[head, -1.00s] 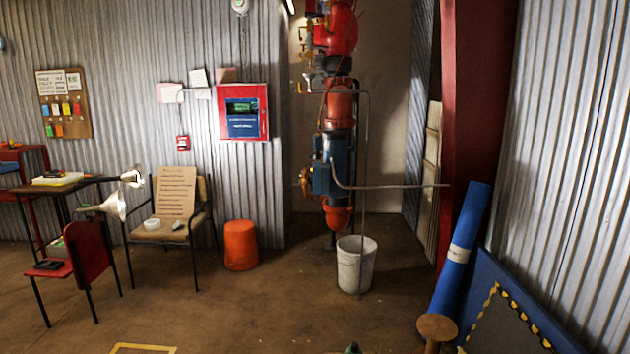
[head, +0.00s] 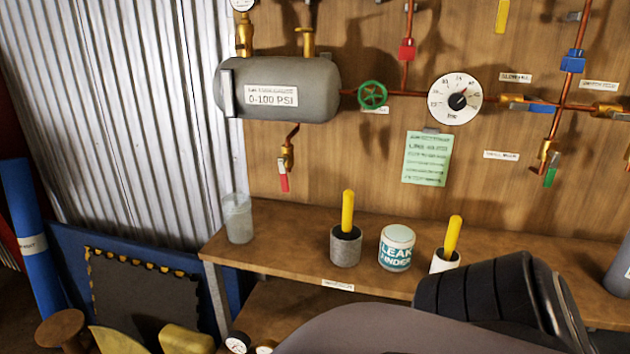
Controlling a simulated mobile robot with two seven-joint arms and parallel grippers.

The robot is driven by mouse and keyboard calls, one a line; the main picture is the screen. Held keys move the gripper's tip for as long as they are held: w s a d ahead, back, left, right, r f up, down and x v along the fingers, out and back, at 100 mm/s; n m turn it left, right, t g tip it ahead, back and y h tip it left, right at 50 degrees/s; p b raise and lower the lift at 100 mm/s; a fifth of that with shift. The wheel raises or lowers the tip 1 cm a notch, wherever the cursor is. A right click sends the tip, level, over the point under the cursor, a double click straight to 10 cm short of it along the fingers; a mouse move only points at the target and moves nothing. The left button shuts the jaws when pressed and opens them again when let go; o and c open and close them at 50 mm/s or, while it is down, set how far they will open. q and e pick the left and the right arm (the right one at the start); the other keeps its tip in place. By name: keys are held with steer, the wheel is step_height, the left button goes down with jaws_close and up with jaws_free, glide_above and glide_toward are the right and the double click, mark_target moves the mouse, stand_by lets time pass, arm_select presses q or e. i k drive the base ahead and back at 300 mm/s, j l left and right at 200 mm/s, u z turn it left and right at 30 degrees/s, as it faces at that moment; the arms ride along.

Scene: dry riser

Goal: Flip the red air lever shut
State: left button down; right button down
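A red lever handle (head: 407,50) sits on a vertical copper pipe on the wooden wall panel, above the horizontal pipe. A second red handle (head: 283,180) hangs down from a brass drain valve under the grey tank (head: 285,90). I cannot tell from labels which of the two is the air lever. A dark, ribbed part of my own arm fills the lower right of the head view. No fingertips of either gripper show.
A wooden shelf (head: 300,262) below the panel holds a clear cup (head: 237,218), two pots with yellow-handled tools, and a leak finder tub (head: 396,248). A green wheel (head: 372,94), gauge (head: 455,98) and blue lever (head: 572,60) are on the panel.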

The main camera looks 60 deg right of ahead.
mark_target(285, 181)
steer(key=z, duration=1.8)
